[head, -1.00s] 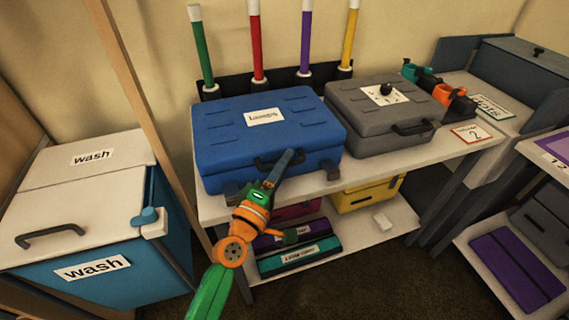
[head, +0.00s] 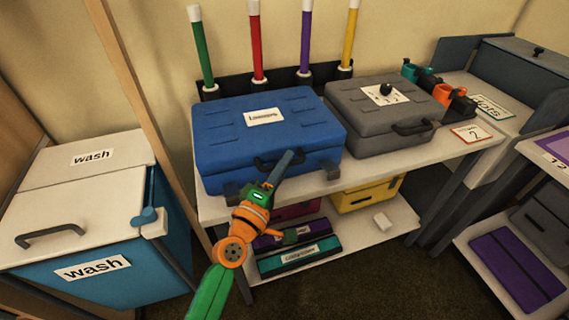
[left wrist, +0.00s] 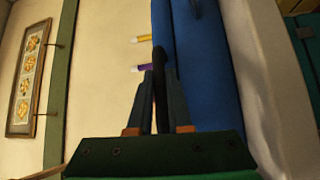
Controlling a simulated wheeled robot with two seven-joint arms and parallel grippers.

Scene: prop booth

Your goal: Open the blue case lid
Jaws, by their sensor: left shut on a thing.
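The blue case (head: 225,125) with a white label on top stands on the left part of the white table, its lid looking shut. A dark carry handle (head: 263,165) is on its front, and dark latches show at its front edge. My left gripper (head: 283,166) is at the front of the case, at the handle. In the left wrist view the dark handle (left wrist: 160,65) runs between the two fingers (left wrist: 160,110), which are shut on it, beside the blue case (left wrist: 210,80). The fingers partly hide the handle in the head view. My right gripper is not in view.
A grey case (head: 375,130) stands right beside the blue one. Upright coloured tubes (head: 257,45) stand in a dark rack behind. A wash cabinet (head: 90,215) is at the left, past a wooden post (head: 135,80). A yellow case (head: 365,195) is on the shelf below.

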